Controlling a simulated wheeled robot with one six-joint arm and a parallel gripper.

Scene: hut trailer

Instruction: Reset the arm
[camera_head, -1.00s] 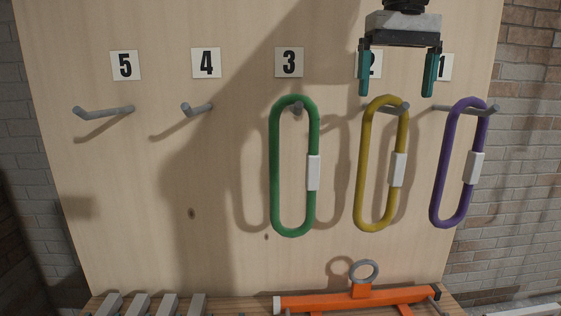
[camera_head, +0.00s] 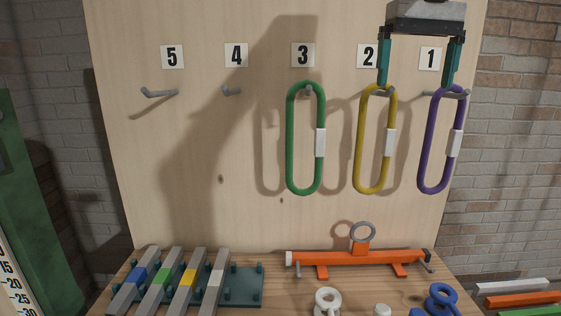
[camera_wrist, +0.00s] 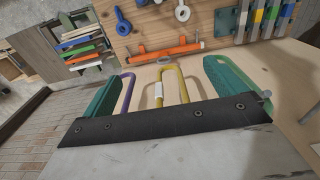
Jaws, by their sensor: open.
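My gripper (camera_head: 416,84) is open and empty at the upper right of the head view. Its two teal fingers point down, in front of the board near the labels 2 and 1. In the picture the fingertips overlap the tops of the yellow loop (camera_head: 359,150) and the purple loop (camera_head: 428,150). In the wrist view, the yellow loop (camera_wrist: 166,80) and the purple loop (camera_wrist: 128,92) show between the spread fingers, and nothing is held. The green loop (camera_head: 290,140) hangs on the peg under label 3.
Pegs under label 5 (camera_head: 158,93) and label 4 (camera_head: 231,91) are empty. Below the board, a wooden bench (camera_head: 282,290) carries an orange bar with a ring (camera_head: 345,258), coloured-banded grey bars (camera_head: 172,282) and blue and white ring pieces. A green board (camera_head: 40,210) stands at left.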

